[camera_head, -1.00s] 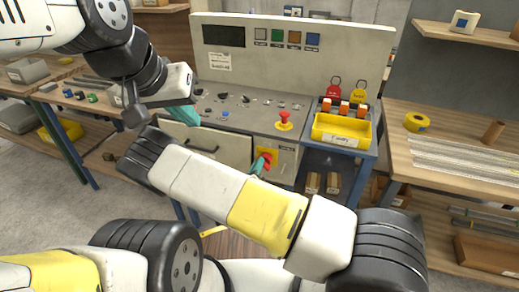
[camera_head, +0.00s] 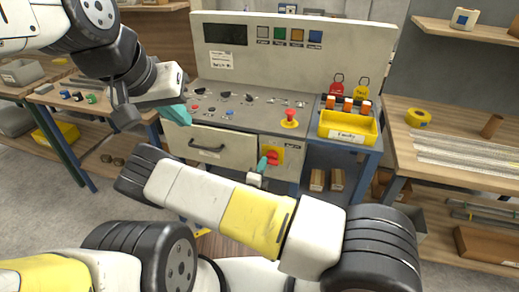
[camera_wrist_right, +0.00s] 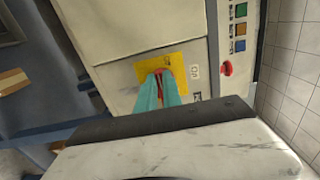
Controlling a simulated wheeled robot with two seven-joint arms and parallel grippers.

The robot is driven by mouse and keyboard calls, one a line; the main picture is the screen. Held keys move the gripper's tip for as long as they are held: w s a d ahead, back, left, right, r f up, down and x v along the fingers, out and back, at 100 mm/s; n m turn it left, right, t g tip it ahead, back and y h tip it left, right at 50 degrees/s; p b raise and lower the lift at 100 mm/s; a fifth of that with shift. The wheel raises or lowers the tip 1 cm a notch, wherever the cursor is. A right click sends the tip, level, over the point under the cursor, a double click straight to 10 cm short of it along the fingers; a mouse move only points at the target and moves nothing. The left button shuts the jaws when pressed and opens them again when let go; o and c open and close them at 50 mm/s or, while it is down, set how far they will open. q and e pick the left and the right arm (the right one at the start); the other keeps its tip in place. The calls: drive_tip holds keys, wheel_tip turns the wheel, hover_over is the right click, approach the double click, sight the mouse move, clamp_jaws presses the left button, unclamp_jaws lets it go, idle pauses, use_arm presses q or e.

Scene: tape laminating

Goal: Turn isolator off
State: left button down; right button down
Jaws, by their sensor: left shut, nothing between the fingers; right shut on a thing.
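The isolator is a red rotary handle (camera_head: 273,160) on a yellow plate (camera_head: 280,152), on the front of the grey cabinet right of the drawer. My right gripper (camera_head: 262,165) is at the handle with its teal fingers. In the right wrist view the teal fingers (camera_wrist_right: 160,88) stand on both sides of the red handle (camera_wrist_right: 161,75) in front of the yellow plate (camera_wrist_right: 142,71), shut on it. The fingers cover much of the handle, so its exact angle is hard to tell. My left gripper (camera_head: 176,113) is shut and empty near the console's left front edge.
The console top (camera_head: 235,110) carries several knobs and a red emergency stop (camera_head: 290,119). A closed drawer (camera_head: 225,150) is left of the isolator. A yellow bin (camera_head: 348,127) and red and yellow padlocks stand to the right. My right forearm crosses low before the cabinet.

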drive_tip(key=shift+f, duration=0.1)
idle(0.5)
drive_tip(key=c, duration=1.5)
unclamp_jaws()
